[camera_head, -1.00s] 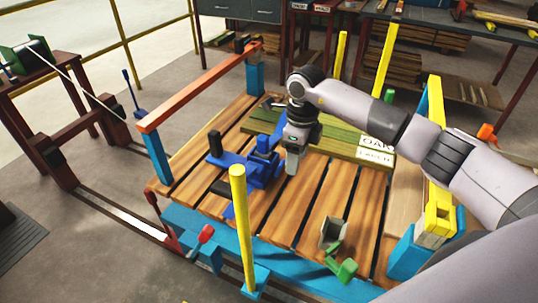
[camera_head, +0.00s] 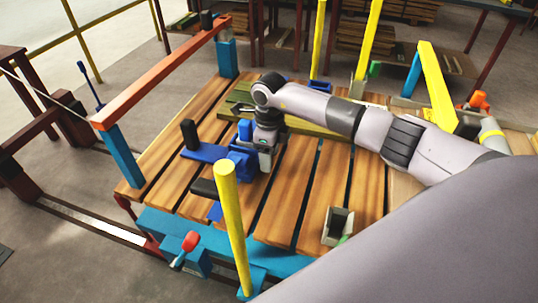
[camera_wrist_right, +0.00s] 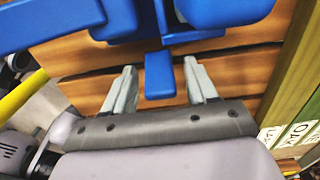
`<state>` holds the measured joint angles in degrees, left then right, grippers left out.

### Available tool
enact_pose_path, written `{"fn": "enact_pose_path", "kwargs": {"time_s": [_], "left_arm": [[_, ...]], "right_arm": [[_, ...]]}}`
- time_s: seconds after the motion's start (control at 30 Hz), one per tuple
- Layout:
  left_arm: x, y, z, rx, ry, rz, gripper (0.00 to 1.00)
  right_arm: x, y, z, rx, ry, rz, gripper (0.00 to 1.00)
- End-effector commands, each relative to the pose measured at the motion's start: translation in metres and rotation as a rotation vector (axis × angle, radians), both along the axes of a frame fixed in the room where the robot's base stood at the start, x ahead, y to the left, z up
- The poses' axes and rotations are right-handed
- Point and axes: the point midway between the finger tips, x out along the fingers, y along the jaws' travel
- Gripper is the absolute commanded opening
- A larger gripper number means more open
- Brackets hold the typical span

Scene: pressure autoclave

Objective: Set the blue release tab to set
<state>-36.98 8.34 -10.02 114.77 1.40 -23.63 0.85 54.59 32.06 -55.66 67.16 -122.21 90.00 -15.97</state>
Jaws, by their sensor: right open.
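The blue release tab (camera_wrist_right: 159,76) shows in the right wrist view as a small flat blue tongue hanging below a larger blue mechanism (camera_wrist_right: 215,12). My right gripper (camera_wrist_right: 160,86) is open, with one grey finger on each side of the tab. Gaps show between both fingers and the tab, so the fingers are around it but not closed on it. In the head view my right gripper (camera_head: 264,162) is low at the right side of the blue mechanism (camera_head: 241,160), hiding the tab there. My left gripper is not in view.
The mechanism stands on a wooden slatted table (camera_head: 310,185). A yellow post (camera_head: 231,220) rises in front, and an orange rail (camera_head: 165,75) runs along the left. Green boards (camera_head: 310,124) lie behind the gripper. An open grey box (camera_head: 338,226) sits at the front right.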

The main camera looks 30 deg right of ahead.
Motion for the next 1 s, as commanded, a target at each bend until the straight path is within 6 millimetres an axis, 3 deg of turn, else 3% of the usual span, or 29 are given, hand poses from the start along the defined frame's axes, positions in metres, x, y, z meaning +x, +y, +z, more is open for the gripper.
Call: {"fn": "enact_pose_path", "kwargs": {"time_s": [0.33,0.47,0.5,1.0], "left_arm": [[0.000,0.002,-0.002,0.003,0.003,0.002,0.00],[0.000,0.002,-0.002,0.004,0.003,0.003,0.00],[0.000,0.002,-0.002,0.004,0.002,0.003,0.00],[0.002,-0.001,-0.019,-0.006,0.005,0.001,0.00]], "right_arm": [[0.000,0.000,-0.005,0.001,-0.001,0.001,0.54],[0.000,0.000,-0.005,0.001,-0.001,0.001,0.12],[0.000,0.000,-0.005,0.001,-0.001,0.001,0.06],[0.006,0.006,-0.007,-0.128,0.144,0.002,0.05]]}}
